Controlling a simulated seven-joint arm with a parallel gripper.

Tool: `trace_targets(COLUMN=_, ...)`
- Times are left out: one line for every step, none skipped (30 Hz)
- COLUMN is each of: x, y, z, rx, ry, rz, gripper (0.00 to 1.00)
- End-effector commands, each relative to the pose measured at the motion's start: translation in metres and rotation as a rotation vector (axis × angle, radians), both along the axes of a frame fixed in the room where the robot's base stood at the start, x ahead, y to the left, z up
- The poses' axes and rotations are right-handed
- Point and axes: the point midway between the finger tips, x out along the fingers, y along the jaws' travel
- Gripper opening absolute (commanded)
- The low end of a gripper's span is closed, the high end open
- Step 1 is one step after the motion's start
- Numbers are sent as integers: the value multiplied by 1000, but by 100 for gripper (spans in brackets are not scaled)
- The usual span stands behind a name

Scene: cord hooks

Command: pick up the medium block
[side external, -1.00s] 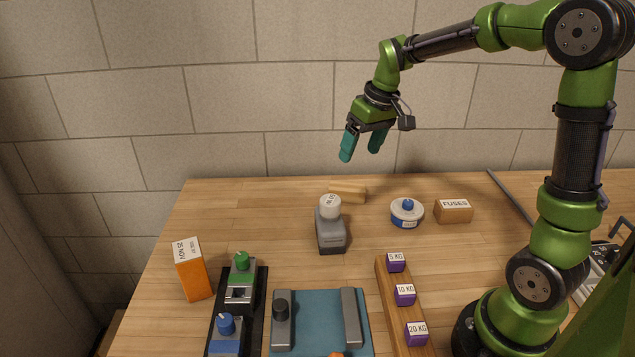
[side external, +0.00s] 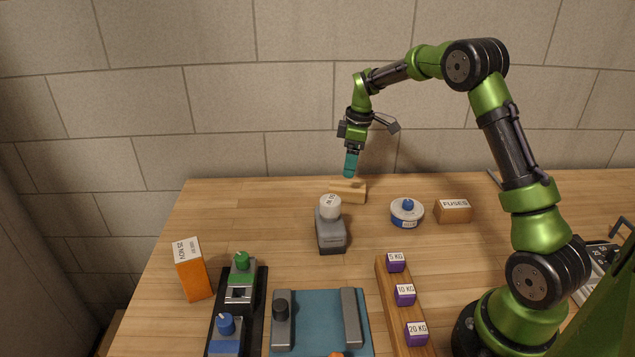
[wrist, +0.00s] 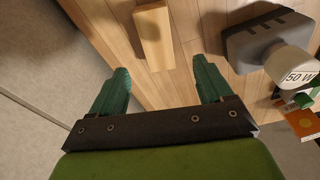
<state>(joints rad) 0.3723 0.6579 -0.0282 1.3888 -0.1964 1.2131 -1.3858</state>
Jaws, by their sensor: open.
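Three purple blocks sit in a row on a wooden rail (side external: 386,287), labelled 5 KG (side external: 396,262), 10 KG (side external: 405,294) and 20 KG (side external: 416,333). The 10 KG block is the middle one in the row. A plain wooden block (side external: 348,192) lies at the back of the table. It also shows in the wrist view (wrist: 153,38), ahead of and between my fingers. My gripper (side external: 350,172) is open and empty, just above this wooden block in the side view. Its teal fingers are spread in the wrist view (wrist: 160,70). The purple blocks are not seen in the wrist view.
A grey device with a white 50 W knob (side external: 330,230) stands in front of the wooden block. A round white tin (side external: 407,213) and a FUSES box (side external: 453,211) are to the right. An orange box (side external: 191,268) stands left. A blue mat (side external: 318,310) lies in front.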

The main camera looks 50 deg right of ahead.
Motion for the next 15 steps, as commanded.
trace_targets(x=0, y=1, z=-12, rx=2, ry=5, rz=0, gripper=79)
trace_targets(x=1, y=2, z=-17, rx=2, ry=5, rz=-1, gripper=79)
trace_targets(x=2, y=2, z=-24, rx=1, ry=3, rz=-1, gripper=79)
trace_targets(x=2, y=2, z=-28, rx=1, ry=3, rz=-1, gripper=79)
trace_targets(x=3, y=2, z=-31, rx=1, ry=3, rz=0, gripper=79)
trace_targets(x=3, y=2, z=-35, rx=0, ry=1, rz=0, gripper=79)
trace_targets(x=3, y=3, z=-38, rx=0, ry=1, rz=-1, gripper=79)
trace_targets(x=3, y=3, z=-39, rx=0, ry=1, rz=-1, gripper=79)
trace_targets(x=4, y=3, z=-41, rx=0, ry=1, rz=-1, gripper=79)
trace_targets(x=4, y=3, z=-42, rx=0, ry=1, rz=-1, gripper=79)
trace_targets(x=4, y=2, z=-44, rx=0, ry=0, rz=-2, gripper=79)
trace_targets(x=4, y=2, z=-48, rx=0, ry=2, rz=-2, gripper=79)
trace_targets(x=3, y=2, z=-52, rx=1, ry=2, rz=-3, gripper=79)
trace_targets(x=3, y=1, z=-57, rx=1, ry=3, rz=-2, gripper=79)
trace_targets(x=3, y=0, z=-64, rx=1, ry=4, rz=-2, gripper=79)
